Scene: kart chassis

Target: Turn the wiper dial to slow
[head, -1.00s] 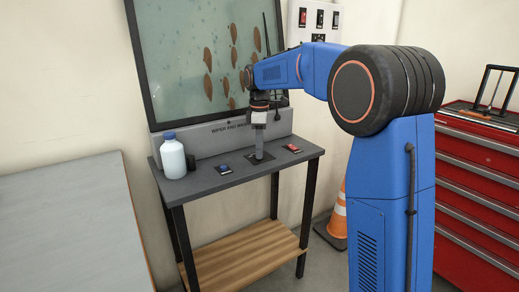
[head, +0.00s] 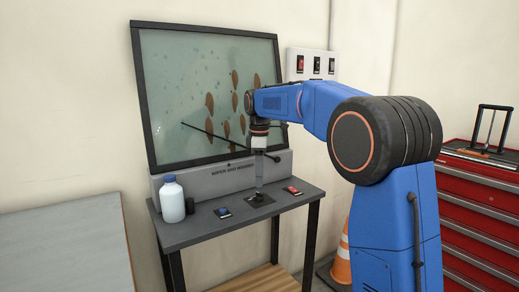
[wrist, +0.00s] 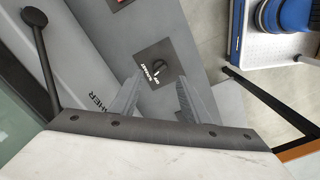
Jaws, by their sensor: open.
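The wiper dial (wrist: 158,66) is a small black knob on a dark square plate with white lettering in the wrist view. The lettering is too small to read for certain, so I cannot tell which setting the knob points at. The plate (head: 262,201) shows on the bench top in the head view. My gripper (wrist: 160,82) is open, its two grey fingers apart on either side of the dial in the picture. In the head view my gripper (head: 259,187) points straight down just above the plate. A black wiper arm (head: 210,134) lies slanted across the spotted windshield (head: 180,75).
A blue switch (head: 223,212) is left of the dial and a red switch (head: 292,190) right of it. A white bottle with a blue cap (head: 172,202) stands at the bench's left. A traffic cone (head: 341,260) and red tool chest (head: 480,205) stand to the right.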

